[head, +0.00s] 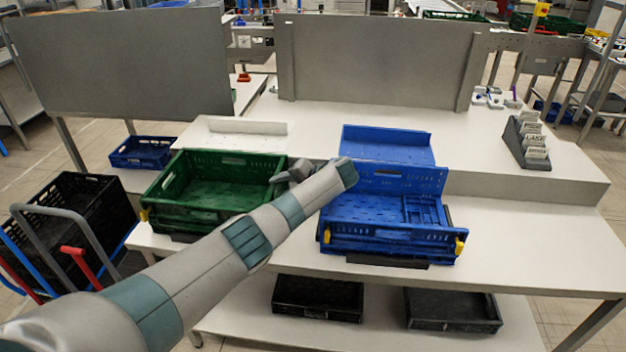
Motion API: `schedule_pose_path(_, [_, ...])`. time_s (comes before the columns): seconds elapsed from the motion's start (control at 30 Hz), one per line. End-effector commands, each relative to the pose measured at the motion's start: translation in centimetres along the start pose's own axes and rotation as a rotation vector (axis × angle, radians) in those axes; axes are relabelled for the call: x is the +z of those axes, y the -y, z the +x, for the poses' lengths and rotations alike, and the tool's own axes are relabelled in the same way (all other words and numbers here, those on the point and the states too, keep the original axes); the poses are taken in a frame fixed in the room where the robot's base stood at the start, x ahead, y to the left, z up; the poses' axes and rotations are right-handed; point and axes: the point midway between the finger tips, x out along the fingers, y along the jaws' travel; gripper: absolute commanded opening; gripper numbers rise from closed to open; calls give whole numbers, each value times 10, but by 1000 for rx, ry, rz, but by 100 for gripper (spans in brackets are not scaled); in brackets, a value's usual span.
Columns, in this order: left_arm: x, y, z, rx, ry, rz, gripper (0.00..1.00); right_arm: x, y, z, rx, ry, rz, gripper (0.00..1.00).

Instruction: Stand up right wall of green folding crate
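The green folding crate (205,216) stands on the white table at the left of centre in the head view. Its back wall, with a handle slot, is upright, and its left side rises too. Its right side is partly covered by my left arm, so I cannot tell how far that wall is raised. My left arm crosses from the lower left to past the crate and bends back. My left gripper (283,177) is at the crate's right side near the back corner. Its fingers are too small and covered to read. My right gripper is not in view.
A blue folding crate (390,243) stands just right of the green one, partly behind my arm. A raised white shelf (480,150) runs behind, with a card holder (520,141) at right. Black crates (318,299) lie on the lower shelf. The table's right part is clear.

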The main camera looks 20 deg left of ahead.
Motion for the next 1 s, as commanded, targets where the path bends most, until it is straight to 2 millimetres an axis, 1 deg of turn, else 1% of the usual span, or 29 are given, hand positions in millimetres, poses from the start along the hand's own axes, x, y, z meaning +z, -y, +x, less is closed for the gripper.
schedule_pose_path(0.03, [3,-4,-5,5,4,2,36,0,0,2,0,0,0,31])
schedule_pose_path(0.17, [2,-3,-28,3,0,0,36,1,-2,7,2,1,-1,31])
schedule_pose_path(0.6, [1,-1,-117,-2,-2,-2,36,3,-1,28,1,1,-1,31])
schedule_pose_path(0.67, [1,0,-127,-3,-2,-4,36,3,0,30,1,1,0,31])
schedule_pose_path(0.7, [1,2,-135,-2,-2,-3,36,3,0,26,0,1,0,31])
schedule_pose_path(0.83, [1,2,-148,-2,-1,-2,36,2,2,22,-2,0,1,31])
schedule_pose_path(1.0, [2,3,-156,-5,0,-2,36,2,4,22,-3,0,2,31])
